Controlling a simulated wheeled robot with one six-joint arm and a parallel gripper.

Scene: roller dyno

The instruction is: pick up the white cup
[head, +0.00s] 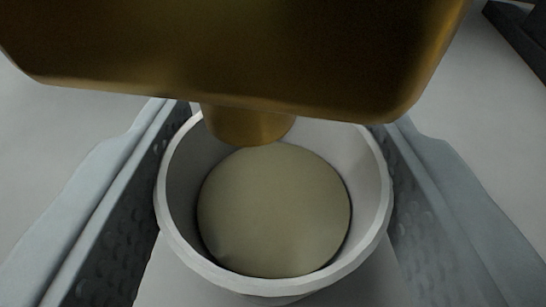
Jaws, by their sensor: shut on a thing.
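The white cup (368,190) is in the middle of the head view, seen from above with its open rim towards me. A flat, round, beige surface fills its inside below the rim; I cannot tell whether it is a drink or the cup's bottom. My gripper (276,195) has one grey, dimpled finger on the left of the cup and one on the right, and it is shut on the cup. The cup looks upright. Its far rim is partly hidden, and its lower outside is mostly out of sight.
A gold-brown block (230,50) with a short round stub (248,126) hangs over the far side of the cup and covers the top of the view. A dark object (522,35) is at the top right. Plain pale grey surface shows on both sides.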

